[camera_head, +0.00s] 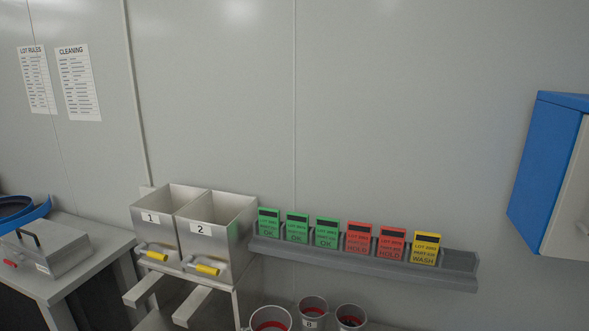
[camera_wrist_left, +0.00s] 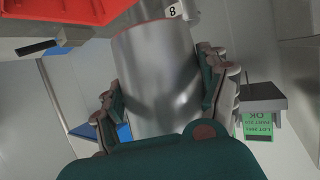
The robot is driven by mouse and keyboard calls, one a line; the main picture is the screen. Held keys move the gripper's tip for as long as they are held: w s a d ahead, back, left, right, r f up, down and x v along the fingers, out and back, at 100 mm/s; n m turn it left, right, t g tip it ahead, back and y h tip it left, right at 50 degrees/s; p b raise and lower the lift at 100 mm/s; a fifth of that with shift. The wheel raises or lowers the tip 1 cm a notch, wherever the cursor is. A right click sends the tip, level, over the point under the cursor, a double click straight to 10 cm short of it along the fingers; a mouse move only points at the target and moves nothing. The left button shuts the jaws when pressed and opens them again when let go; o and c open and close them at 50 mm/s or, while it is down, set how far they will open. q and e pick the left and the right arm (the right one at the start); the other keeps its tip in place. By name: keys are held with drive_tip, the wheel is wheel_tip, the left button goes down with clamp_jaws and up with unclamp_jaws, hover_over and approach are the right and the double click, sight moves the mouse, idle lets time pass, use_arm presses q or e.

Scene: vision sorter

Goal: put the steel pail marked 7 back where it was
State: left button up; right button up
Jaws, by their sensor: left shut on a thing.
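In the left wrist view my left gripper (camera_wrist_left: 163,100) is shut on a steel pail (camera_wrist_left: 158,75), with a finger on each side of its wall. No number shows on this face, so I cannot read its mark. A label reading 8 on another pail (camera_wrist_left: 172,12) shows just beyond it. In the head view, the pail marked 8 (camera_head: 312,322) stands at the bottom edge between a left pail (camera_head: 271,311) and a right pail (camera_head: 351,308). All have red inside, and their lower parts are cut off. Neither gripper shows in the head view.
Steel bins 1 (camera_head: 155,232) and 2 (camera_head: 205,241) with yellow handles stand left of the pails. A wall rail (camera_head: 457,262) holds green, red and yellow lot cards. A blue cabinet (camera_head: 540,165) hangs at right. A red tray (camera_wrist_left: 60,12) shows in the left wrist view.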

use_arm(q)
drive_tip(key=shift+a+r+n+t+y+b, duration=0.3)
drive_tip(key=shift+a+r+n+y+b, duration=0.1)
drive_tip(key=shift+r, duration=0.2)
drive_tip(key=shift+a+r+n+t+y+b, duration=0.3)
drive_tip(key=shift+r+n, duration=0.1)
drive_tip(key=shift+r, duration=0.15)
drive_tip(key=shift+a+r+n+t+y+b, duration=0.35)
drive_tip(key=shift+a+r+n+t+y, duration=0.05)
drive_tip(key=shift+a+r+n+y, duration=0.1)
drive_tip(key=shift+s+a+r+n+y+b, duration=0.35)
drive_tip(key=shift+a+r+n+y+b, duration=0.25)
drive_tip(key=shift+a+y, duration=0.1)
drive_tip(key=s+a+n+y+b, duration=0.1)
drive_tip(key=s+a+y+b, duration=0.1)
drive_tip(key=s+a, duration=0.1)
drive_tip(key=s+a+n+t+y+b, duration=0.1)
drive_tip(key=s+a+n+y+b, duration=0.1)
drive_tip(key=s, duration=0.4)
drive_tip(key=s+a+f+n+t+y+b, duration=0.1)
drive_tip(key=s+a+n+b, duration=0.1)
drive_tip(key=s, duration=0.3)
drive_tip(key=shift+s+a+y+b, duration=0.2)
drive_tip(key=shift+a+y+b, duration=0.2)
drive_tip(key=shift+a+b, duration=0.45)
